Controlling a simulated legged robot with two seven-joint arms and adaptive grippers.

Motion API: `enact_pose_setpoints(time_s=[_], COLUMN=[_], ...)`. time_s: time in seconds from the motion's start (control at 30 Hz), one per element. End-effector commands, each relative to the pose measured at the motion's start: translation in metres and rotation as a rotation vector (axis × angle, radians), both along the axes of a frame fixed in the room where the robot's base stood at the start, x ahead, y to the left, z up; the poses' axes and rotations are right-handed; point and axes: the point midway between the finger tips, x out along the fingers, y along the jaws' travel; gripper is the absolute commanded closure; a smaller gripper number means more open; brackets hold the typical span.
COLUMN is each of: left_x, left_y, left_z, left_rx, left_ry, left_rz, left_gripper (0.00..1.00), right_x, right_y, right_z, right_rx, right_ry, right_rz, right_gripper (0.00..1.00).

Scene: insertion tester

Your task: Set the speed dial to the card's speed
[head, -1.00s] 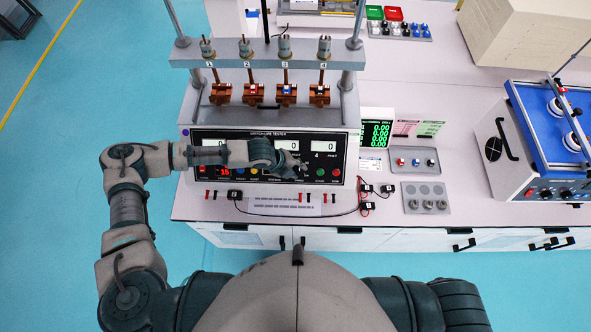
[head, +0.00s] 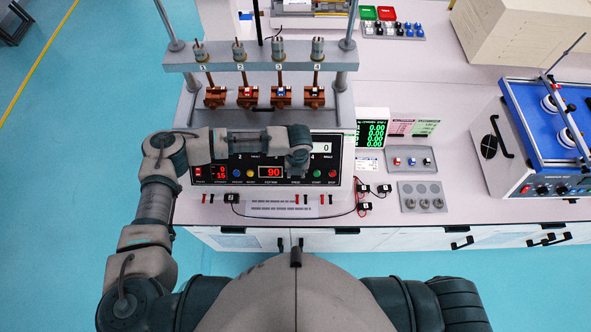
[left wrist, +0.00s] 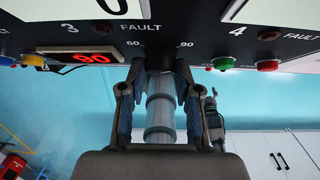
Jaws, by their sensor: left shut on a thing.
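My left gripper (head: 298,172) is at the front panel of the tester (head: 330,146), at the speed dial. In the left wrist view the fingertips (left wrist: 158,70) are shut on the dial's knob, which they mostly hide. The printed marks 60 (left wrist: 133,43) and 90 (left wrist: 186,44) show on either side of the fingertips. The red speed display reads 90 (head: 270,171); it also shows in the left wrist view (left wrist: 90,57). Small cards, one pink (head: 400,128) and one green (head: 424,128), stand right of the tester; their text is too small to read. My right gripper is out of view.
Green and red buttons (left wrist: 224,63) sit right of the dial, and yellow and blue ones (left wrist: 27,61) left. Cables (head: 345,212) lie on the bench before the tester. A green-lit readout (head: 372,133) and a button box (head: 408,158) stand right of it.

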Motion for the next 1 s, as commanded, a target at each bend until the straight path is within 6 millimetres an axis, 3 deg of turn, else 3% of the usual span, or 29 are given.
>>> enact_pose_setpoints(time_s=[0.7, 0.73, 0.8, 1.0], left_x=[-0.0039, -0.0039, -0.0035, -0.0023], left_y=[-0.001, -0.001, -0.001, -0.0012], left_z=[-0.004, -0.004, -0.0035, -0.0015], left_rx=[0.056, 0.055, 0.055, 0.053], left_ry=[0.008, 0.008, 0.008, 0.003], left_rz=[-0.054, -0.054, -0.053, -0.053], left_gripper=[1.0, 0.63, 0.45, 0.43], right_x=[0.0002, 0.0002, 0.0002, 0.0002], right_y=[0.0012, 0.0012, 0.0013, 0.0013], right_z=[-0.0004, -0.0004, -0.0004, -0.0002], right_rx=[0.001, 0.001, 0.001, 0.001], right_ry=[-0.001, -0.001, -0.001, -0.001], right_rz=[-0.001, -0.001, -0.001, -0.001], right_gripper=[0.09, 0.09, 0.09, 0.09])
